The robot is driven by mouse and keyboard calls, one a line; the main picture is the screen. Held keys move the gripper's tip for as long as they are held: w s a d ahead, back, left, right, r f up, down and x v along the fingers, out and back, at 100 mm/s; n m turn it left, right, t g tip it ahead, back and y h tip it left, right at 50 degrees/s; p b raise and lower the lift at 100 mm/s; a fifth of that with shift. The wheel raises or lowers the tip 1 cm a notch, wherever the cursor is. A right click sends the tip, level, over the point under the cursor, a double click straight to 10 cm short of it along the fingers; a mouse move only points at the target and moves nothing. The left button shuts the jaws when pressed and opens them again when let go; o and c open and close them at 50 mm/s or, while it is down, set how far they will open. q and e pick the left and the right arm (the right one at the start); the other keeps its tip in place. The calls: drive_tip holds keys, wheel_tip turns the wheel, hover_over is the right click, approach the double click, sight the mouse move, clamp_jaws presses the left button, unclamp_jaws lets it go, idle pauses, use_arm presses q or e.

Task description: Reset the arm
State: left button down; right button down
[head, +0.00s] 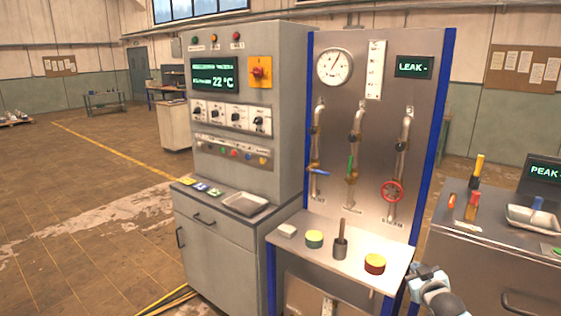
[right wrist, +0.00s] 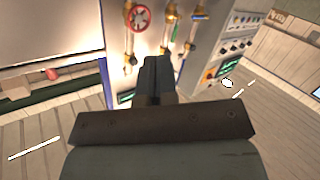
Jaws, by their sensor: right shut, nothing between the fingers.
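My right gripper (head: 425,272) shows at the lower right of the head view, beside the right front corner of the panel's shelf. In the right wrist view the same gripper (right wrist: 153,62) points toward the valve panel, with its fingers together and nothing between them. The valve panel (head: 372,130) stands upright with a gauge (head: 334,67), pipes, a blue lever (head: 318,171), a green lever (head: 350,165) and a red handwheel (head: 392,191). The red handwheel (right wrist: 138,18) also shows in the right wrist view, beyond the gripper and apart from it. My left gripper is in neither view.
The shelf (head: 335,271) holds a green-and-yellow round piece (head: 314,239), a dark cup with a rod (head: 340,247) and a red-and-yellow round piece (head: 374,264). A grey control cabinet (head: 245,160) stands left. A bench (head: 480,245) with tools and a tray stands right. Floor is clear at far left.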

drive_tip(key=s+a+f+g+y, duration=0.1)
drive_tip(key=s+a+f, duration=0.4)
drive_tip(key=s+f, duration=0.4)
drive_tip(key=s+a+f+g, duration=0.1)
drive_tip(key=s+a+f, duration=0.2)
drive_tip(key=s, duration=0.8)
drive_tip(key=s+a+f+g+y, duration=0.1)
drive_tip(key=s+a+f, duration=0.2)
drive_tip(key=s+a, duration=0.3)
drive_tip(key=s+a+f+g+y, duration=0.1)
drive_tip(key=s+a+f, duration=0.3)
drive_tip(key=s, duration=1.1)
drive_tip(key=shift+s+a+m+g, duration=0.15)
drive_tip(key=shift+s+m+g, duration=0.25)
drive_tip(key=shift+g, duration=0.1)
drive_tip(key=shift+f, duration=0.1)
